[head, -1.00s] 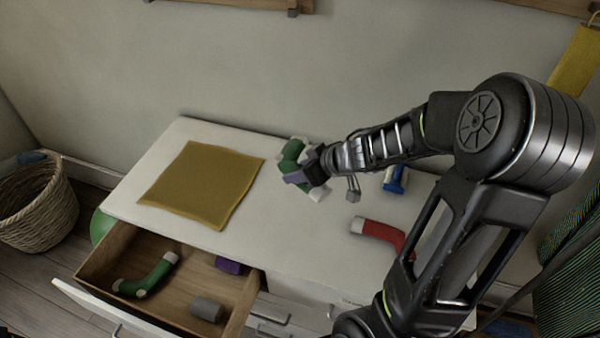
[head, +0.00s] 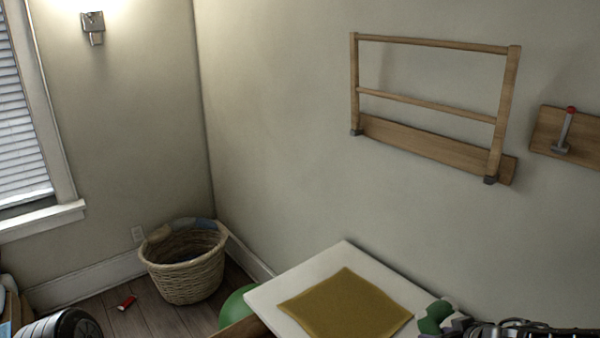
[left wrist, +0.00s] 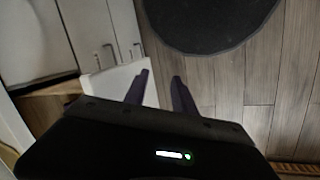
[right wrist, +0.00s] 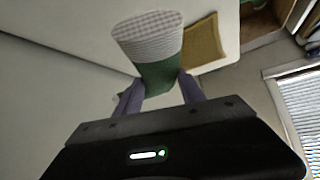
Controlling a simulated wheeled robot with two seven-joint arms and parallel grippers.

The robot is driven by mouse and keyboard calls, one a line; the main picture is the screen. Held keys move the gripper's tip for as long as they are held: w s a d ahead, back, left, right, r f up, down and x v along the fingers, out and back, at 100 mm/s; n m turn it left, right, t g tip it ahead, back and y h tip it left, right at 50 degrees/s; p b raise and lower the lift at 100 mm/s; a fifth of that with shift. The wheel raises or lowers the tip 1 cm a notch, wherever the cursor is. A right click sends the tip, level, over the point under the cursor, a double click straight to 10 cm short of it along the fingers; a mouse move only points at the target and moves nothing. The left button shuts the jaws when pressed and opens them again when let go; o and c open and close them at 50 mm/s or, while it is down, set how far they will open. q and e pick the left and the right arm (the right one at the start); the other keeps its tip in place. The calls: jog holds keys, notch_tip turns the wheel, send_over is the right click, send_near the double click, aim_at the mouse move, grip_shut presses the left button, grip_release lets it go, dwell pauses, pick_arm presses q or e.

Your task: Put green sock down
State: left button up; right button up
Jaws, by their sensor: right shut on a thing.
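A green sock with a pale cuff (right wrist: 155,65) is held between the fingers of my right gripper (right wrist: 160,88) in the right wrist view. In the head view the green sock (head: 434,316) shows at the bottom edge, just right of the mustard cloth on the white dresser top; my right gripper (head: 460,326) is beside it, partly cut off. Whether the sock touches the dresser top cannot be told. My left gripper (left wrist: 161,82) is open and empty above the floor near the drawer fronts in the left wrist view.
The mustard cloth (head: 346,304) lies flat on the white dresser top (head: 345,256). A wicker basket (head: 185,270) stands on the floor in the corner, with a green ball (head: 236,303) near the dresser. A wooden rack (head: 430,147) hangs on the wall. A red item (head: 127,303) lies on the floor.

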jog(key=w+a+m+b, duration=0.1)
jog(key=w+a, duration=0.2)
jog(key=a, duration=0.4)
jog(key=w+a+r+m+h+b, duration=0.1)
jog(key=w+a+b, duration=0.1)
jog(key=a, duration=0.6)
jog(key=shift+w+r+h, duration=0.15)
jog(key=shift+w+h, duration=0.15)
jog(key=shift+w, duration=0.6)
jog(key=shift+a, duration=0.1)
jog(key=s+f, duration=0.4)
jog(key=f, duration=0.1)
